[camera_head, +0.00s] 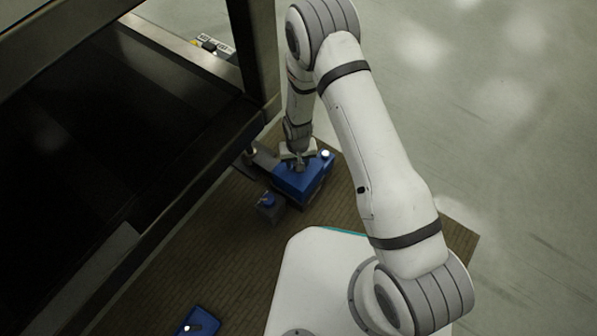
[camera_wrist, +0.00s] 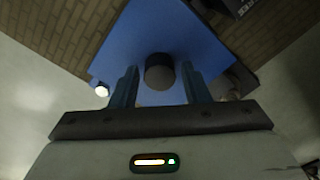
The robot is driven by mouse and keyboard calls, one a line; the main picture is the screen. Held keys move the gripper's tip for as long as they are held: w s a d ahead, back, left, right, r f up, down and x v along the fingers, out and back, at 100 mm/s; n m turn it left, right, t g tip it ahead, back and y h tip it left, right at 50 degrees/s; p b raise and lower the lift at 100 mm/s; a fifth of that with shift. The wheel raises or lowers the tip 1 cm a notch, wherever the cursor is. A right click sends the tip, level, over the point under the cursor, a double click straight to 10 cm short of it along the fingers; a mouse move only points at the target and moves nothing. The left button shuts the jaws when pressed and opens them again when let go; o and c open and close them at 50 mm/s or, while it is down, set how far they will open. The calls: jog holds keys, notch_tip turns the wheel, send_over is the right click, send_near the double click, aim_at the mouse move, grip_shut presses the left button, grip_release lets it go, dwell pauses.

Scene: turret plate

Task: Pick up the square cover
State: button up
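A blue, flat-topped square piece (camera_wrist: 150,28), which looks like the square cover, lies under my gripper (camera_wrist: 160,84) in the wrist view. A round dark knob (camera_wrist: 159,72) stands on it. My two fingers are apart, one on each side of the knob, with a small gap on both sides. In the head view the blue piece (camera_head: 298,184) sits low beside the dark frame, and my gripper (camera_head: 299,164) points down onto it. The fingertips are too small there to judge contact.
Another blue piece with a light knob (camera_head: 197,322) lies at the bottom of the head view. The dark metal frame (camera_head: 258,50) rises close on the left. Brown floor (camera_head: 240,265) is clear between them.

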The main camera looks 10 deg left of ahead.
grip_shut()
dwell(0.4)
